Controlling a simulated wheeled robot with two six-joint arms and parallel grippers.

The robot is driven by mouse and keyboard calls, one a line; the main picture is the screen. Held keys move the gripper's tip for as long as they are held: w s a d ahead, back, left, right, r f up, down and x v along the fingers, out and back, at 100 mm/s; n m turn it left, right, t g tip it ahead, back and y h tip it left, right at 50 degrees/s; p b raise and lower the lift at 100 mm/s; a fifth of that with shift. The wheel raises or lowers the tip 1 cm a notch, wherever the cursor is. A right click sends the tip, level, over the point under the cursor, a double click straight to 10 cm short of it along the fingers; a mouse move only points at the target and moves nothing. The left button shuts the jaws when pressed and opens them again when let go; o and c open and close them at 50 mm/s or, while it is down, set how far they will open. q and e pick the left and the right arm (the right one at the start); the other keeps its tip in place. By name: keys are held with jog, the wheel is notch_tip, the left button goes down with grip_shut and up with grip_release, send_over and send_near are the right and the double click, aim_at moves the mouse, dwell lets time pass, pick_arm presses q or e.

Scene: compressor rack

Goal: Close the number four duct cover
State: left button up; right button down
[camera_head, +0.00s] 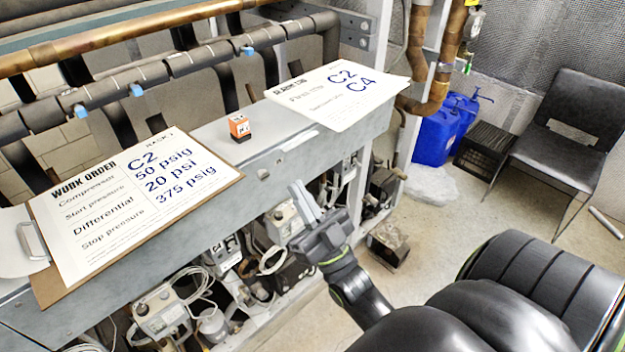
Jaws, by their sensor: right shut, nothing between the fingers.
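My right gripper (306,202) is in the middle of the view, in front of the grey metal duct (262,147). Its pale fingers are shut with nothing between them and point up toward the duct's front face. I cannot tell whether they touch it. The duct runs from lower left to upper right along the rack. No number four label shows on it, so I cannot tell which part is the number four duct cover. Papers hide much of its top. My left gripper is not in view.
A work order clipboard (135,200) and an alarm log sheet (340,92) lie on the duct, with a small orange box (239,127) between them. Pressure controls and wiring hang below. A blue jug (437,135), black crate (484,148) and chair (567,130) stand at right.

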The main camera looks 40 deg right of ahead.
aim_at(273, 163)
jog(key=w+p, duration=0.1)
jog(key=w, duration=0.1)
jog(key=w+r, duration=0.1)
jog(key=w, duration=0.1)
jog(key=w+r+p, duration=0.1)
jog(key=w, duration=0.1)
jog(key=shift+a+r+p, duration=0.25)
jog(key=shift+p, duration=0.05)
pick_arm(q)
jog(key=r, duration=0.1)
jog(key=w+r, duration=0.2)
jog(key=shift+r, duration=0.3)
pick_arm(e)
jog(key=shift+w, duration=0.55)
jog(key=shift+w+r+b, duration=0.15)
jog(key=shift+b, duration=0.2)
jog(key=shift+r, duration=0.15)
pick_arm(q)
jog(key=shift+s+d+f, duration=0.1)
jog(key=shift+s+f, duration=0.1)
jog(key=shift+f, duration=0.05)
